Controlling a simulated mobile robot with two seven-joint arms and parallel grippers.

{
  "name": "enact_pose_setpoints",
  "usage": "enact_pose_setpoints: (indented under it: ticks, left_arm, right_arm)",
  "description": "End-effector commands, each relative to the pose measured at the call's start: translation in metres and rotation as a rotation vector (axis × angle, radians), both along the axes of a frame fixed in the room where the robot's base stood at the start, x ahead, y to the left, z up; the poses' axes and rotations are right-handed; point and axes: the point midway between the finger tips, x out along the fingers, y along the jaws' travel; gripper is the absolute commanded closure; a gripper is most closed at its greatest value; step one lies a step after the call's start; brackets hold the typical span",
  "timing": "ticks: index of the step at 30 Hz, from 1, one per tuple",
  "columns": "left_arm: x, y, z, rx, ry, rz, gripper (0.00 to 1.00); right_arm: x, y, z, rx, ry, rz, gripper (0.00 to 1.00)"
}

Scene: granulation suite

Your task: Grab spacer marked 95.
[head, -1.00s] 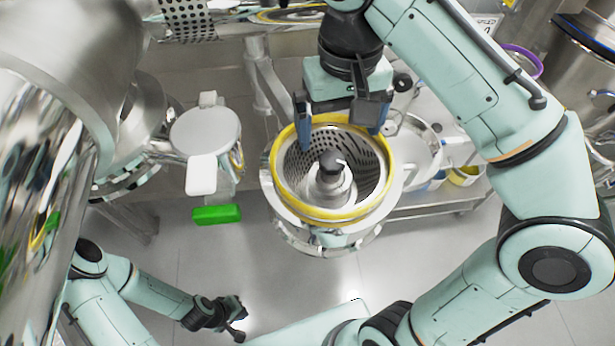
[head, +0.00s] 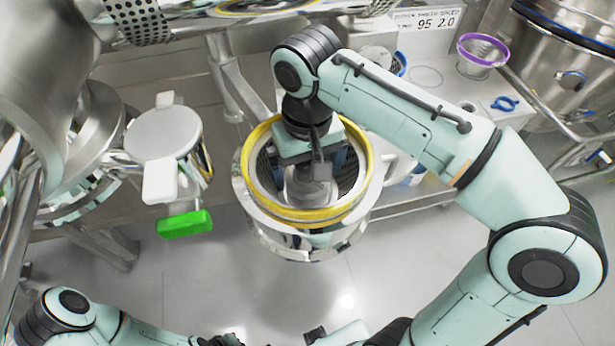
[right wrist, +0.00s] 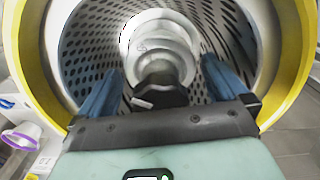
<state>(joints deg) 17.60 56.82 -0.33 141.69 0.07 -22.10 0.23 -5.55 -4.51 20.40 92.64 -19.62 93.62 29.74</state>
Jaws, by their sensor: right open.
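I cannot read the number 95 on any loose part. A placard (head: 427,20) at the upper right of the head view shows "95 2.0". My right gripper (head: 312,166) is open, with its blue fingers inside the yellow-rimmed housing (head: 258,222). In the right wrist view, the fingers straddle a dark knob (right wrist: 158,96) on top of a stepped metal shaft (right wrist: 160,40). I see no clear contact with the knob. The dark end of my left arm (head: 225,341) is cut off at the bottom edge, so its jaws cannot be judged.
A perforated wall (right wrist: 90,45) closely surrounds the right fingers. A bench (head: 450,88) at the right holds a blue clip-like part (head: 505,104) and a purple-rimmed basket (head: 483,50). A white-lidded vessel (head: 163,132) and green block (head: 185,223) are left of the housing.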

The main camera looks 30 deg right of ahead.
Motion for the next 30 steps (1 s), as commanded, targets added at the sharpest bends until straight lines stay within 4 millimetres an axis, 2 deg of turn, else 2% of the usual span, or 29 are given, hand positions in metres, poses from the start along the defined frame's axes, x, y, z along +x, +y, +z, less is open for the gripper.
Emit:
enact_pose_setpoints:
  ticks: [2, 8, 9, 14, 23, 26, 30]
  left_arm:
    - [-0.002, 0.0, -0.003, 0.0, 0.002, 0.0, 1.0]
    - [-0.001, 0.0, -0.002, 0.0, 0.002, 0.0, 1.0]
    - [-0.001, 0.0, -0.002, 0.0, 0.001, 0.001, 1.0]
    - [-0.001, 0.0, -0.002, -0.001, 0.002, -0.001, 1.0]
    - [-0.001, 0.0, -0.001, 0.0, 0.001, 0.0, 1.0]
    - [0.003, 0.0, 0.004, 0.0, -0.003, 0.0, 1.0]
    - [0.012, 0.0, 0.015, 0.0, -0.013, 0.0, 1.0]
  right_arm:
    - [0.0, 0.0, -0.006, 0.0, 0.001, 0.0, 0.0]
    - [0.0, 0.0, -0.006, 0.001, -0.001, 0.0, 0.0]
    - [0.0, 0.0, -0.006, 0.001, -0.001, 0.0, 0.03]
    - [0.0, 0.0, -0.006, 0.001, -0.001, 0.0, 0.55]
    - [0.0, 0.0, -0.003, 0.001, -0.002, 0.0, 0.57]
    - [0.001, 0.001, 0.009, 0.001, -0.005, 0.001, 0.57]
    - [0.002, 0.001, 0.037, 0.002, -0.007, 0.002, 0.57]
